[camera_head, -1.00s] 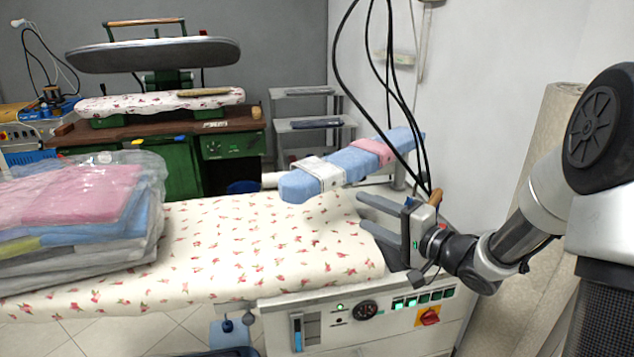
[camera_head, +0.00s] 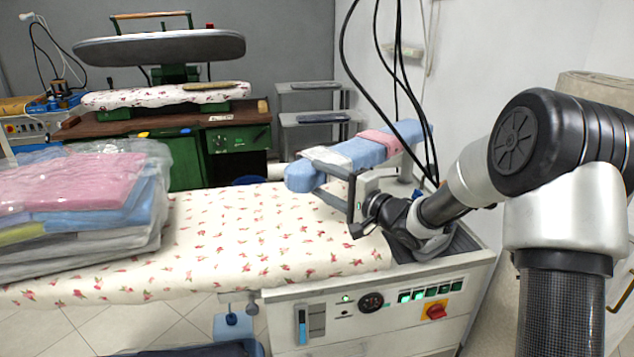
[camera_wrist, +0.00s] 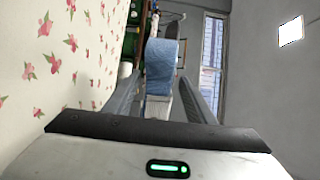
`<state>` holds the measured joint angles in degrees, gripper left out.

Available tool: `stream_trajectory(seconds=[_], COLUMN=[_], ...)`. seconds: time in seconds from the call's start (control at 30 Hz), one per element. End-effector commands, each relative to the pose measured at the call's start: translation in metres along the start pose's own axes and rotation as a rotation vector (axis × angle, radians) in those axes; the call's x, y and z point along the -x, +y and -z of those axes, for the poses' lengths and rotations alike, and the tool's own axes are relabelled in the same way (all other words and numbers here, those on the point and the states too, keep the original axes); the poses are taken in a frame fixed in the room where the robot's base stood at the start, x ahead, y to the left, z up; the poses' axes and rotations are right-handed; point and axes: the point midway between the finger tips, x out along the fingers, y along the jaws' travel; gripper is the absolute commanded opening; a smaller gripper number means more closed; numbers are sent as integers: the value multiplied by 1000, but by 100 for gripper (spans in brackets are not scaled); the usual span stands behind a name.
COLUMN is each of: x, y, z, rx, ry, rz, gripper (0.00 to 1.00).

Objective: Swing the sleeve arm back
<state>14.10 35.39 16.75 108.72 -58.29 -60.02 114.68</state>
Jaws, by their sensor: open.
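The sleeve arm (camera_head: 367,151) is a narrow blue padded board with a pink band and a white band. It stands above the back right of the flowered ironing board (camera_head: 262,235), and its rounded end points left. My gripper (camera_head: 325,178) is open at the near side of the sleeve arm, by the white band. In the wrist view the blue sleeve arm (camera_wrist: 160,66) and its white band (camera_wrist: 157,108) show between my two open fingers. I cannot tell whether the fingers touch it.
A stack of bagged folded clothes (camera_head: 80,205) lies on the board's left part. The control panel (camera_head: 375,302) is on the board's front right. Black cables (camera_head: 398,90) hang behind the sleeve arm. A green press (camera_head: 170,100) stands at the back left.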

Motion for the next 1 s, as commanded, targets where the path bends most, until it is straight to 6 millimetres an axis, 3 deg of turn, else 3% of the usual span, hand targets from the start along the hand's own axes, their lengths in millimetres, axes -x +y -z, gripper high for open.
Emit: stream_trajectory(seconds=[0.2, 0.5, 0.8, 1.0], x=[-20, -22, -21, -23], y=[0, 0, 0, 0], z=[0, 0, 0, 0], rx=[0, -1, 0, 0], ry=[-1, 0, 0, 3], rz=[0, 0, 0, 0], gripper=[50, 50, 1, 0])
